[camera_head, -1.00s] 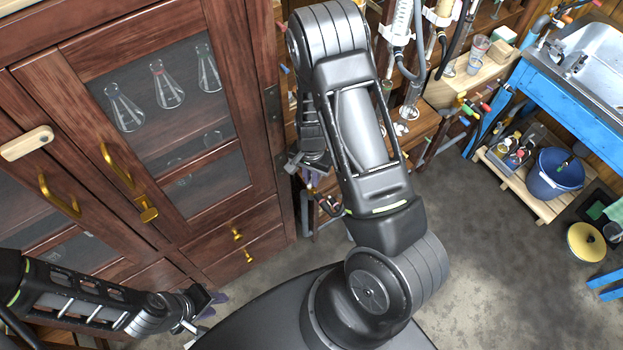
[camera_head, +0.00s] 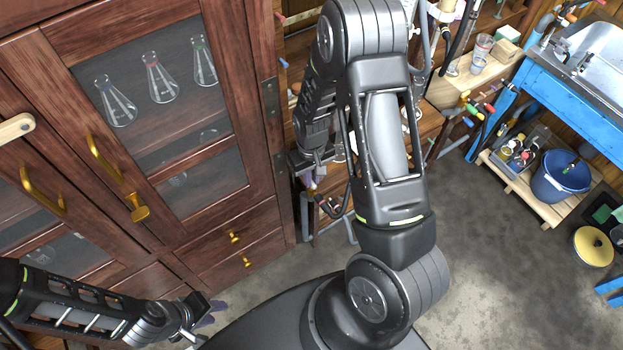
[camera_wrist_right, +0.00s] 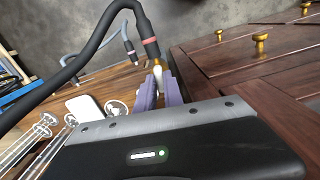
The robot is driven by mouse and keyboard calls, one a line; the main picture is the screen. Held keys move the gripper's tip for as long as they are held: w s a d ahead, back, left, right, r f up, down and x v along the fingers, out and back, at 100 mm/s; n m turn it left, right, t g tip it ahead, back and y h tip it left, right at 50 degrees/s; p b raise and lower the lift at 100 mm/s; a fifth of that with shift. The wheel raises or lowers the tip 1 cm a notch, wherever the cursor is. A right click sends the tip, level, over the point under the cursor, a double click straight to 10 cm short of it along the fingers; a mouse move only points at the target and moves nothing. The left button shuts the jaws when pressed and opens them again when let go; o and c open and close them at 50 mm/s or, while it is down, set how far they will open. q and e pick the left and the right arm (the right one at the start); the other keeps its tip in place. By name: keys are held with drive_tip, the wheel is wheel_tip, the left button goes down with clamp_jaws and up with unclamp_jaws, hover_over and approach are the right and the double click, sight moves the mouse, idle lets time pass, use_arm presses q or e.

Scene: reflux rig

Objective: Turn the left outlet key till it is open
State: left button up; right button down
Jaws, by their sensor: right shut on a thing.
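My right gripper (camera_wrist_right: 158,92) has purple fingers closed around a small brass-coloured piece at the end of a black hose (camera_wrist_right: 95,45) with a red band, beside the wooden bench. I cannot tell whether this piece is the left outlet key; the fingers hide most of it, so its angle is not readable. In the head view the right gripper (camera_head: 311,181) is small and partly hidden by my arm, low beside the bench and right of the cabinet. My left gripper (camera_head: 208,312) is at the lower left, away from the bench; its finger gap is unclear.
A wooden cabinet (camera_head: 265,190) with brass knobs stands close beside the right gripper. Glassware (camera_wrist_right: 50,125) and a pale white object (camera_wrist_right: 84,106) lie near the fingers on the wooden bench (camera_wrist_right: 120,80). A blue sink stand (camera_head: 560,100) and blue bucket (camera_head: 557,178) are at right.

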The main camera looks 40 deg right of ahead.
drive_tip(key=shift+n, duration=0.8)
drive_tip(key=c, duration=1.5)
unclamp_jaws()
drive_tip(key=shift+o, duration=0.2)
wheel_tip(320, 180, up, 8)
drive_tip(key=shift+f, duration=0.1)
